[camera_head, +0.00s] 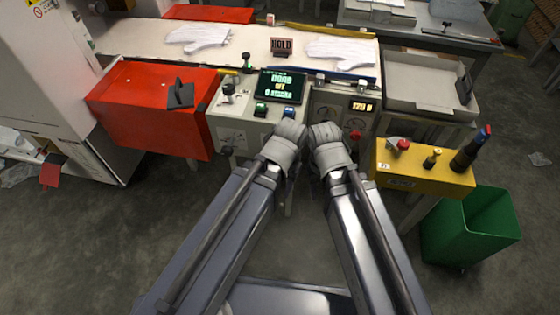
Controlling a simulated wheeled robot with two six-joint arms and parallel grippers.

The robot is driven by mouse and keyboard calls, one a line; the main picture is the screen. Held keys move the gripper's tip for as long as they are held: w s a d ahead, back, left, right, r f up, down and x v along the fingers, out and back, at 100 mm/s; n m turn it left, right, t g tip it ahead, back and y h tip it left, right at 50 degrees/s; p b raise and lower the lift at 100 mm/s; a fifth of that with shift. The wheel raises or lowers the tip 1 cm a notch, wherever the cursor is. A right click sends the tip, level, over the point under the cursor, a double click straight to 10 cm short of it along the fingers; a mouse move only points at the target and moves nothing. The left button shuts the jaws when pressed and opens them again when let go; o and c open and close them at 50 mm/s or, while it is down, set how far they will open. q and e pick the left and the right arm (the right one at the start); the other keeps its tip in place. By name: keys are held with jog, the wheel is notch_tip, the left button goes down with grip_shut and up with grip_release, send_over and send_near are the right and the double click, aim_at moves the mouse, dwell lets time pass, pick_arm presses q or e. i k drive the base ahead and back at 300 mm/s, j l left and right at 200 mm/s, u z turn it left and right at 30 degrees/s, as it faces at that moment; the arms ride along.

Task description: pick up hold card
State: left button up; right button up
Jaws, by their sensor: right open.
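The hold card (281,47) is a small dark card with pale lettering reading HOLD. It stands upright at the middle of the pale conveyor belt (240,47), between two white gloves, behind the display. My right gripper (324,131) is in front of the console, well short of the card and apart from it; it is open, and I see nothing in it. My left gripper (291,130) is beside it, also low in front of the console. Its fingertips are too small and foreshortened to show whether they are apart.
A white glove (198,37) lies left on the belt and another glove (343,51) lies right. The console's display (283,86) and knobs stand between my grippers and the card. A red bin (140,105) is left; a grey tray (430,82), yellow box (423,168) and green bin (470,226) are right.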

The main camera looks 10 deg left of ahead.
aim_at(281, 47)
jog(key=i+j+z, duration=0.15)
jog(key=j+z, duration=0.25)
jog(key=i+j+z, duration=0.15)
jog(key=j+z, duration=0.25)
jog(key=l, duration=0.1)
